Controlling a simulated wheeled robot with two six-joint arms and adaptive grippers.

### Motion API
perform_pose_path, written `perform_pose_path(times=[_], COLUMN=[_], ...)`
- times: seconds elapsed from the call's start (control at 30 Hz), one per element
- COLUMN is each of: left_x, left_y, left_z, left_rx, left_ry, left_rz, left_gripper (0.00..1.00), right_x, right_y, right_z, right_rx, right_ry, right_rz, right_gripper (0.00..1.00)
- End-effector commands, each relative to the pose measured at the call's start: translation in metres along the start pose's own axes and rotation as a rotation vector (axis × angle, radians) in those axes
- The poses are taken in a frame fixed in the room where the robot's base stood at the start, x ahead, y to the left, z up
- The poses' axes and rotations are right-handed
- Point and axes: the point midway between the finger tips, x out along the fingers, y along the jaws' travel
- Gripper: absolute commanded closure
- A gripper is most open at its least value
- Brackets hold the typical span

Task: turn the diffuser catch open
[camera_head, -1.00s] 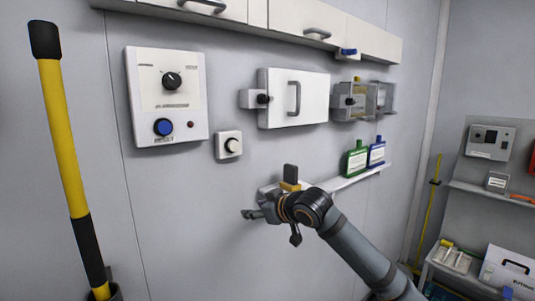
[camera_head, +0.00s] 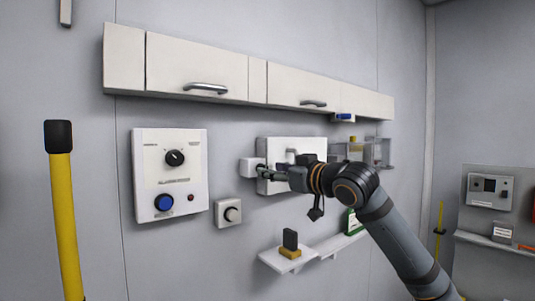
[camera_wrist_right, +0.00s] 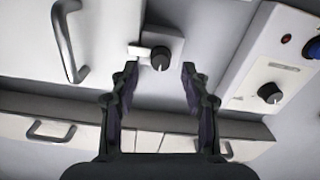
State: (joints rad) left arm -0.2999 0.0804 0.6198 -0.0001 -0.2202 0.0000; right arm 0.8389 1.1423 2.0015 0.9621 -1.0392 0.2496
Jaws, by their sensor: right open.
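The catch is a dark round knob (camera_wrist_right: 162,56) with a pale mark, beside a small white block; I take it as the diffuser catch. It sits at the left edge of a white wall panel (camera_head: 280,149) with a grey bar handle, which also shows in the right wrist view (camera_wrist_right: 68,40). My right gripper (camera_head: 264,172) is at the panel's left side, partly hiding the catch in the head view. In the right wrist view its open fingers (camera_wrist_right: 160,74) stand either side of the knob, apart from it. My left gripper is not in view.
A control box (camera_head: 170,190) with a dial and blue button is to the left, above a small knob box (camera_head: 228,213). Cabinets (camera_head: 200,68) run above. A shelf (camera_head: 275,260) below holds a dark block on a yellow base. Clear holders (camera_head: 372,152) are to the right.

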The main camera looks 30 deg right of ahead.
Motion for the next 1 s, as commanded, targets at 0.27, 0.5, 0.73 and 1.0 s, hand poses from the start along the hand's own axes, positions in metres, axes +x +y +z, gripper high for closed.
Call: perform_pose_path(times=[0.27, 0.5, 0.73, 1.0], left_x=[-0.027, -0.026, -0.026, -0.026], left_y=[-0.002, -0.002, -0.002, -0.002], left_z=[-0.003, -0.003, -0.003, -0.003], left_rx=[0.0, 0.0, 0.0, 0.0], left_ry=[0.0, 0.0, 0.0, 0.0], left_rz=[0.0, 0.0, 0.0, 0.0], left_gripper=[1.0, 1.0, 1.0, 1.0], right_x=[0.03, 0.032, 0.031, 0.031], right_y=[0.0, 0.0, 0.0, 0.0], right_z=[-0.001, 0.002, 0.001, 0.001], right_rx=[0.001, -0.001, -0.001, -0.001], right_ry=[0.0, -0.001, 0.0, 0.0], right_rz=[-0.001, 0.001, 0.001, 0.001], right_gripper=[0.53, 0.53, 0.79, 1.0])
